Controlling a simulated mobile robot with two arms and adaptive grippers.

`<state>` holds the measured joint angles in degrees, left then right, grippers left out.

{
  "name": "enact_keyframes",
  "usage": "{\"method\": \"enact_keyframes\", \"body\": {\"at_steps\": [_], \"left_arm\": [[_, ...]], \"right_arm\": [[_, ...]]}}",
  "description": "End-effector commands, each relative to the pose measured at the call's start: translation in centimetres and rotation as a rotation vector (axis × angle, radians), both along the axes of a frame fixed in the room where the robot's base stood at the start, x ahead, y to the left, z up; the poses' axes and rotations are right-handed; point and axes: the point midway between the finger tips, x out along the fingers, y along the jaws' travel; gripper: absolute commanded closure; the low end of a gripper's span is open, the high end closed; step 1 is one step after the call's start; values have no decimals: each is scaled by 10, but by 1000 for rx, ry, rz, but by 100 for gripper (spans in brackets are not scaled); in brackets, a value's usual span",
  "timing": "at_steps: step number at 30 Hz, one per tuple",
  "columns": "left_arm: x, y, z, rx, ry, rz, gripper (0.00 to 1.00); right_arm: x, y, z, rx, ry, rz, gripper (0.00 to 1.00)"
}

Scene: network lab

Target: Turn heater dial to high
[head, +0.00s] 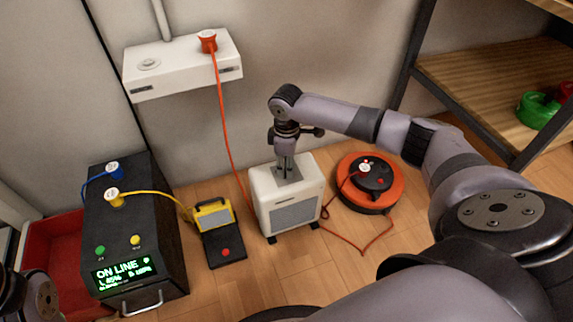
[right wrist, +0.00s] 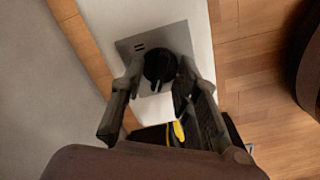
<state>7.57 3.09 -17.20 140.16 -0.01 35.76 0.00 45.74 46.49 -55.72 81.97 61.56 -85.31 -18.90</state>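The white heater (head: 266,204) stands on the wood floor against the wall, with a grey grille on its front. Its black dial (right wrist: 160,65) sits on a grey plate on the heater's top. In the right wrist view, the dial's pointer is toward the bottom of the picture. My right gripper (head: 287,174) points down over the heater's top. Its fingers are apart, one on each side of the dial; I cannot tell whether they touch it. In the head view the gripper hides the dial. Part of my left arm shows at the lower left, but its gripper does not.
A red-orange cable reel (head: 345,200) lies right of the heater. A yellow device (head: 214,216) and a black unit with a green display (head: 130,235) are to the left. An orange cable (head: 223,120) hangs from a white wall box (head: 183,65). Shelving (head: 480,85) stands right.

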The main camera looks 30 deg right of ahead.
Motion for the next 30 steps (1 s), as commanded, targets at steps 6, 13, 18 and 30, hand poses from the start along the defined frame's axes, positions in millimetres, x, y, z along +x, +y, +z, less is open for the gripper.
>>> {"method": "enact_keyframes", "body": {"at_steps": [6, 13, 18, 30], "left_arm": [[0, 0, 0, 0, 0, 0, 45], [0, 0, 0, 0, -1, 0, 45], [0, 0, 0, 0, -1, -1, 45], [-1, 1, 5, -3, -4, -2, 45]], "right_arm": [[0, 0, 0, 0, 0, 0, 82], [0, 0, 0, 0, 0, 0, 97], [0, 0, 0, 1, 1, 0, 100], [0, 0, 2, 0, 1, -10, 100]]}}
